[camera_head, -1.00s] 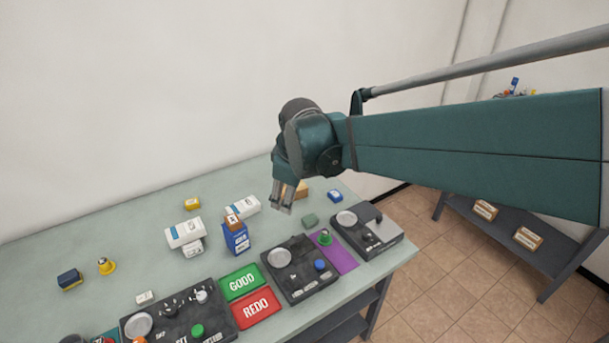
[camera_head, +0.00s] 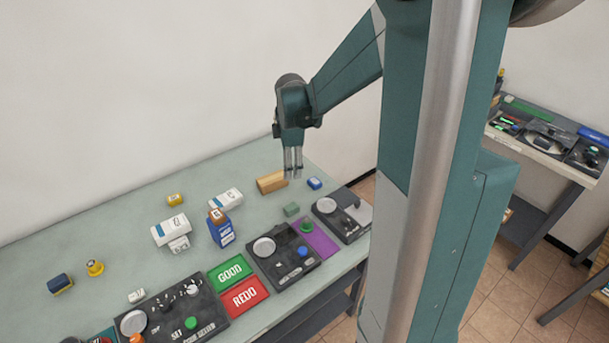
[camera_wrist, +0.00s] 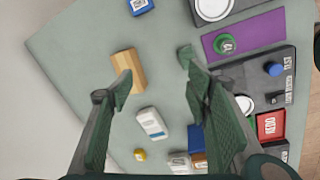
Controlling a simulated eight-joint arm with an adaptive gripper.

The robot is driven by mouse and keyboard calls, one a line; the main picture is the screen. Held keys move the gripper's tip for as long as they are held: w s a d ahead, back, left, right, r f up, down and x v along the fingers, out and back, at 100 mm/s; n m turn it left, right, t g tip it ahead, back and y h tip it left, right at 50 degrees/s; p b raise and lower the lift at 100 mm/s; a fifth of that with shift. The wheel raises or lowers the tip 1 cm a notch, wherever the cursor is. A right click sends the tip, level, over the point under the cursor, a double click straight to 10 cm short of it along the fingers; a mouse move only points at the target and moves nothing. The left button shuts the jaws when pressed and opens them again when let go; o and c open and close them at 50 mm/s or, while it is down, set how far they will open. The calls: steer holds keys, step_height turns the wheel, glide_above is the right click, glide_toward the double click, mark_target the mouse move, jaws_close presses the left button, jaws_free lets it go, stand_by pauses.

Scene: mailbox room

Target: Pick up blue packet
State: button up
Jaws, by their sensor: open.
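My gripper (camera_head: 293,172) is open and empty, pointing down above the table near the wooden block; its two fingers also show in the wrist view (camera_wrist: 155,68). Several blue things are in view, and I cannot tell which one is the blue packet. A blue box (camera_head: 221,233) stands upright at mid table with an orange-brown item on top; in the wrist view it (camera_wrist: 195,137) is partly hidden by the right finger. A small blue item with a white label (camera_head: 314,183) lies near the far right; it (camera_wrist: 140,6) is cut by the wrist view's top edge. A dark blue and yellow box (camera_head: 60,284) lies at left.
The wooden block (camera_head: 271,182) and white packets (camera_head: 226,199) (camera_head: 170,230) lie close to the blue box. Dark panels with knobs (camera_head: 283,260), green and red pads (camera_head: 230,271) and a purple mat (camera_head: 319,240) line the front edge. The table's back left is clear.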

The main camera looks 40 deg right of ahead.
mark_target(313, 182)
steer(key=w+d+f+n+p, duration=0.1)
steer(key=d+f, duration=0.1)
steer(key=d, duration=0.2)
steer(key=w+d+f+n+g+p, duration=0.1)
steer(key=d+f+n, duration=0.1)
steer(key=d+f, duration=0.1)
steer(key=w+d+f+n+p, duration=0.1)
steer(key=d+f+p, duration=0.1)
steer(key=d, duration=0.3)
steer(key=shift+f+g+y, duration=0.3)
steer(key=shift+f+y, duration=0.1)
steer(key=shift+f, duration=0.35)
steer(key=shift+d+f+n, duration=0.3)
steer(key=shift+f+n, duration=0.05)
steer(key=shift+n, duration=0.05)
steer(key=shift+s, duration=0.1)
steer(key=shift+f, duration=0.1)
steer(key=shift+f, duration=1.2)
steer(key=shift+f, duration=0.1)
steer(key=shift+f+b, duration=0.45)
steer(key=shift+f, duration=2.05)
steer(key=shift+c, duration=0.3)
